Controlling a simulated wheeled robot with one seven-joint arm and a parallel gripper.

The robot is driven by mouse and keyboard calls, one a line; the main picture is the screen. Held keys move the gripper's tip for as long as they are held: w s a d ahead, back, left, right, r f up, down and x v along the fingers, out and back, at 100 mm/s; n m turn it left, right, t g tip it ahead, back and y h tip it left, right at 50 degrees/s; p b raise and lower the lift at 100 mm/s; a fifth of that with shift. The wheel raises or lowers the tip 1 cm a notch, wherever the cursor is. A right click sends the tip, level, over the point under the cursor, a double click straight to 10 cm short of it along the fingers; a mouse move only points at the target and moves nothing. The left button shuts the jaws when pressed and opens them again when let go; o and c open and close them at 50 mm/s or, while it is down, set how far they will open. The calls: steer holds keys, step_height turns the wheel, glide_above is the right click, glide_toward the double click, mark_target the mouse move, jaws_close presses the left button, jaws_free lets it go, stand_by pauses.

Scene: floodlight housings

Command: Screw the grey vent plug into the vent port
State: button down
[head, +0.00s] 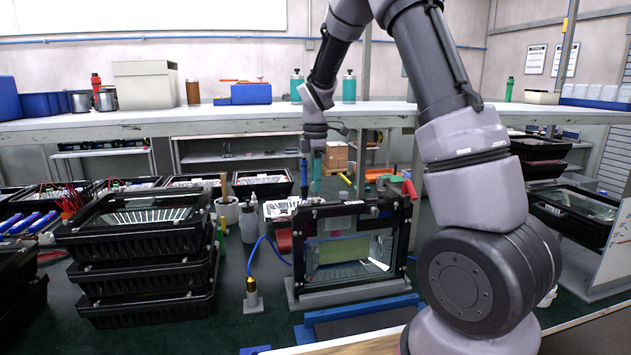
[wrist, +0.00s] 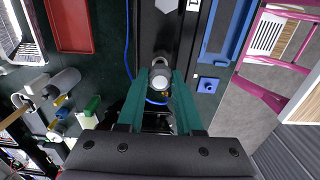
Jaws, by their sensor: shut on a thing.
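The floodlight housing (head: 345,245) has a black frame and a glass front, and stands upright in a grey holder on the bench. Its black edge (wrist: 170,35) runs down to my fingertips in the wrist view. My gripper (head: 317,188) points down, with its teal fingers just above the housing's top left part. In the wrist view my gripper (wrist: 161,78) is shut on a small round grey piece, the vent plug (wrist: 160,80). The plug appears in line with the housing edge. I cannot tell whether they touch. The vent port cannot be made out, and the plug is hidden in the head view.
A brass-tipped tool (head: 251,285) with a blue hose stands left of the housing. Stacked black housings (head: 140,265) are farther left. A blue tray (head: 355,318) lies in front. A white cup (head: 226,210) and a shelf (head: 230,118) are behind.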

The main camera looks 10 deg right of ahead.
steer(key=shift+f, duration=1.5)
steer(key=shift+c, duration=2.4)
jaws_free()
step_height(320, 180, up, 11)
steer(key=shift+f, duration=0.15)
